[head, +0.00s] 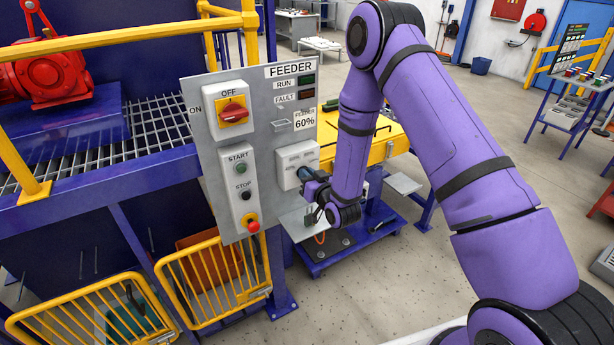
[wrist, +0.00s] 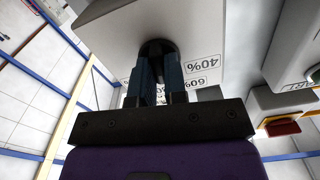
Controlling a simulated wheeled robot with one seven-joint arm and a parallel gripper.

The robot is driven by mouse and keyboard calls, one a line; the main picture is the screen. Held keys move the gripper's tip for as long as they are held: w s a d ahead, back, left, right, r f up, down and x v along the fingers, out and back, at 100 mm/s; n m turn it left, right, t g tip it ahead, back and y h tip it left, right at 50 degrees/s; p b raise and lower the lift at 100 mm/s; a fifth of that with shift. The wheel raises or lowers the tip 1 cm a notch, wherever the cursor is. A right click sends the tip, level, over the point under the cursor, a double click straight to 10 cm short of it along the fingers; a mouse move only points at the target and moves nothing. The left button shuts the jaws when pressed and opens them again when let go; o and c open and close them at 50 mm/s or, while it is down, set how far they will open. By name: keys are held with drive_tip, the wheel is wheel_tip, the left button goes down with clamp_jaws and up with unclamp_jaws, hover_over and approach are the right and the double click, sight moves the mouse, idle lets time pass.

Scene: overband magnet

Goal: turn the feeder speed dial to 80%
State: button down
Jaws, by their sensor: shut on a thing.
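The feeder control panel (head: 268,130) is a grey plate with a FEEDER label at its top. A small sign on it (head: 304,119) reads FEEDER 60%. The feeder speed dial (wrist: 157,47) is a dark round knob on a light box (head: 286,160) low on the panel's right side. My gripper (head: 304,174) reaches the box from the right, and its fingers (wrist: 158,80) are shut on the dial. In the wrist view, labels reading 40% (wrist: 203,65) and 60% (wrist: 196,83) show upside down beside the dial. The dial's pointer is hidden.
The panel also holds a red rotary switch (head: 233,110), a START button (head: 240,168), a STOP button (head: 246,194) and a red emergency button (head: 253,226). Yellow railings (head: 215,277) stand below left. A yellow bench (head: 380,140) is behind my arm.

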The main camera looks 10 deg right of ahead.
drive_tip(key=shift+m, duration=1)
drive_tip(key=c, duration=1.2)
unclamp_jaws()
drive_tip(key=shift+o, duration=0.2)
drive_tip(key=shift+s, duration=0.1)
drive_tip(key=v, duration=1)
drive_tip(key=shift+s, duration=0.3)
drive_tip(key=shift+w+d+r, duration=0.1)
